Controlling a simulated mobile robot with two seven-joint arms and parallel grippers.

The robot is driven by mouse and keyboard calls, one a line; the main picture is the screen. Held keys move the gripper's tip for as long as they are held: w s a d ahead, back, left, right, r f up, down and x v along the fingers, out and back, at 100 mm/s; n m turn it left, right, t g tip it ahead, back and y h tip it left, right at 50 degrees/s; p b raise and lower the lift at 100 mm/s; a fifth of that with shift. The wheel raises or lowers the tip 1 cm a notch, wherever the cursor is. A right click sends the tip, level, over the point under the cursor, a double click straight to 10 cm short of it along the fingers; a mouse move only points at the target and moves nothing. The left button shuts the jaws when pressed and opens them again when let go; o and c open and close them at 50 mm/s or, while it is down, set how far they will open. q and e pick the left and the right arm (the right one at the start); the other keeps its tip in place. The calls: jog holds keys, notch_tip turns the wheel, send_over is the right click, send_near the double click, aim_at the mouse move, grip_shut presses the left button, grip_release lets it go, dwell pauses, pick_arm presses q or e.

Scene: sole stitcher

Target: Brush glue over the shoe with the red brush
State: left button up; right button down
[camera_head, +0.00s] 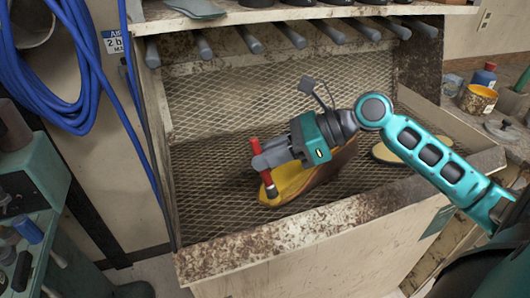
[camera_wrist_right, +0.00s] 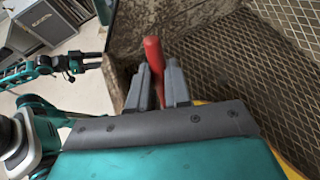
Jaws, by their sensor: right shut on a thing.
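The red brush (camera_head: 264,171) is held in my right gripper (camera_head: 268,160), which is shut on its handle. The brush stands nearly upright, its dark lower end at the near-left end of the shoe; I cannot tell if it touches. The shoe (camera_head: 292,182), with a yellow sole face and brown side, lies on the mesh of the bench, partly hidden by my right gripper. In the right wrist view the red handle (camera_wrist_right: 153,58) rises between the fingers, and yellow shows behind the gripper. My left gripper (camera_wrist_right: 90,61) appears there too, far off, open and empty.
A mesh-floored bench with a rusty front rim (camera_head: 255,250) surrounds the shoe. A second yellow sole (camera_head: 393,151) lies to the right, partly behind my arm. Grey rods hang under the shelf (camera_head: 300,12). A can (camera_head: 478,99) and a bottle (camera_head: 485,75) stand at right.

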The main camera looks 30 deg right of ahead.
jog(key=shift+s, duration=0.2)
jog(key=shift+w+d, duration=0.2)
jog(key=shift+w, duration=0.2)
jog(key=d+r, duration=0.3)
jog(key=d, duration=0.3)
jog(key=shift+s, duration=0.4)
dwell(0.4)
jog(key=shift+d, duration=0.45)
jog(key=shift+f, duration=0.15)
